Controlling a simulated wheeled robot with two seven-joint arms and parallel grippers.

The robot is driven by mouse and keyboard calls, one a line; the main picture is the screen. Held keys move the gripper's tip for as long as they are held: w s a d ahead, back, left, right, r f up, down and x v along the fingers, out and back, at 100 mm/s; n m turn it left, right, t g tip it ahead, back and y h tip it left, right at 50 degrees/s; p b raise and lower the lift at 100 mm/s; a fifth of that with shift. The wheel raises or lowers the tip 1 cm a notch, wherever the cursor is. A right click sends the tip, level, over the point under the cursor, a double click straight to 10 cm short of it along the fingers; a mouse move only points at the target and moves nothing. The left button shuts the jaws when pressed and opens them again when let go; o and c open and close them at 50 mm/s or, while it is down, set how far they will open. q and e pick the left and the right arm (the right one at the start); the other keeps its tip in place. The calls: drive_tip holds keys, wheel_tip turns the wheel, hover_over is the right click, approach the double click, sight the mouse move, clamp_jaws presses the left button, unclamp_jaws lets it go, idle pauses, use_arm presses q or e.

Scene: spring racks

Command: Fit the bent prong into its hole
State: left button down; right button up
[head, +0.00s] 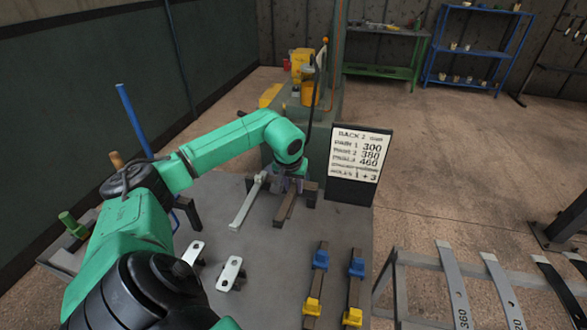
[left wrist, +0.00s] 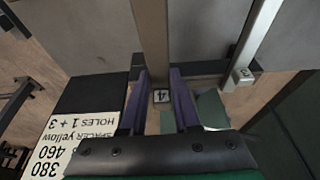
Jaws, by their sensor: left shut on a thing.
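My left gripper (head: 285,184) is at the back edge of the grey bench. In the left wrist view its two purple fingers (left wrist: 161,100) are shut on the end of a brown-grey bar (left wrist: 151,40) marked 4. This bar (head: 286,208) runs along the bench towards me in the head view. A silver bar (head: 244,208) lies beside it on the left, and its end marked 3 shows in the left wrist view (left wrist: 242,76). I cannot make out a bent prong or its hole; the fingers and wrist hide part of the bar's end.
Two pale plates with holes (head: 230,272) lie at the front left of the bench. Two dark bars with blue and yellow clamps (head: 318,285) are at front right. A sign (head: 357,155) stands at the back right. A rack of long strips (head: 455,285) is farther right.

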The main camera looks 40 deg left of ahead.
use_arm(q)
drive_tip(key=shift+f+b, duration=1)
drive_tip(key=shift+f, duration=0.25)
drive_tip(key=c, duration=0.6)
unclamp_jaws()
drive_tip(key=shift+o, duration=0.2)
drive_tip(key=shift+s+f, duration=0.1)
drive_tip(key=b+v, duration=0.1)
drive_tip(key=v, duration=1.3)
drive_tip(key=shift+r, duration=0.4)
drive_tip(key=shift+d+f, duration=0.1)
